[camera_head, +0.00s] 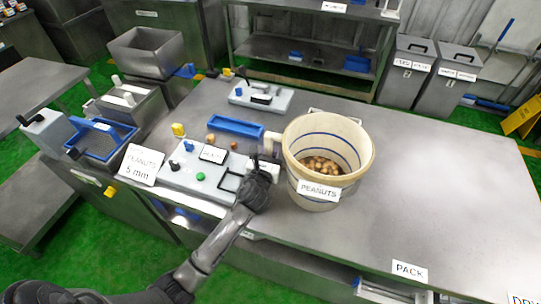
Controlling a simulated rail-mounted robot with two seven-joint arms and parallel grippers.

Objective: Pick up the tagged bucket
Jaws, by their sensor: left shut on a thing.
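The tagged bucket (318,207) is a large cream tub with blue bands and a white label reading PEANUTS on its front. It stands upright near the middle of the steel table, with some brown peanuts in the bottom. My left gripper (264,167) reaches up from the lower left to the bucket's left side. It is shut on the bucket, though its fingertips are dark and small and the exact grip point is hard to see. My right gripper is not in view.
A control panel (190,172) with coloured knobs lies left of the bucket, partly under my left arm. A second panel (262,97) and a blue tray (236,127) lie behind. A PEANUTS 5 mm sign (142,164) stands farther left. The table (440,180) is clear to the right.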

